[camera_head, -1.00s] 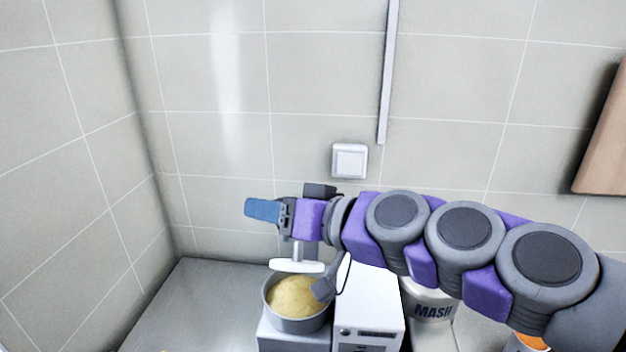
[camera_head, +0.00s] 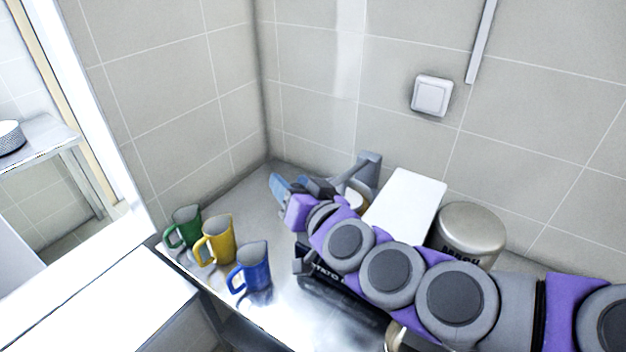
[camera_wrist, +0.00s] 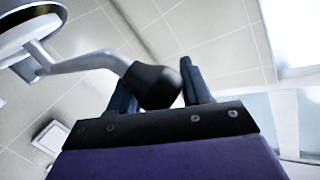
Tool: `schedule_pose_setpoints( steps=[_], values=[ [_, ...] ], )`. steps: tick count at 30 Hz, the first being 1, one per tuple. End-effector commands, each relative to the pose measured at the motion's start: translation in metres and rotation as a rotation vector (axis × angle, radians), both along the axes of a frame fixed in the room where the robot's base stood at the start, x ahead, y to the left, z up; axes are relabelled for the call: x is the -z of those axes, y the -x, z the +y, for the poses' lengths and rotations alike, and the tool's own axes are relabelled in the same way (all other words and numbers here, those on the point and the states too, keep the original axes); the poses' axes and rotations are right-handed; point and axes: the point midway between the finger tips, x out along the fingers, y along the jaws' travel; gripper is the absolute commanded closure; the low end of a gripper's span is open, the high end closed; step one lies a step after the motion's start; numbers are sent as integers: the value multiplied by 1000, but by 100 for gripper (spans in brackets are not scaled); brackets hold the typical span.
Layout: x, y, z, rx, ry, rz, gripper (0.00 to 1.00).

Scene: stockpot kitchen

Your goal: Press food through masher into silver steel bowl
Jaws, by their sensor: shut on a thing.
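My gripper (camera_head: 282,188) is left of the white box, above the steel counter. In the wrist view its fingers (camera_wrist: 160,88) are shut on a black handle (camera_wrist: 152,85). A silver steel pot (camera_head: 485,225), with lettering partly hidden by my arm, stands to the right.
The white box (camera_head: 404,200) stands between the pan and the steel pot. Green (camera_head: 184,226), yellow (camera_head: 219,238) and blue (camera_head: 254,268) mugs stand at the counter's left. A dark lettered object (camera_head: 325,285) lies partly under my arm. The counter's back left corner is clear.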

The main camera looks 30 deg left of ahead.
Motion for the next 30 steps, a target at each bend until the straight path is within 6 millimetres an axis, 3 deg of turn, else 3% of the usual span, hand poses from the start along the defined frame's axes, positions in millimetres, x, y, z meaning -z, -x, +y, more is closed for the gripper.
schedule_pose_setpoints(
  steps=[14,15,21,30],
  values=[
    [4,7,7,-16,4,-10,100],
    [4,7,7,-17,5,-10,50],
    [4,4,6,-13,4,-7,31],
    [5,-1,5,-7,3,-5,31]
  ],
)
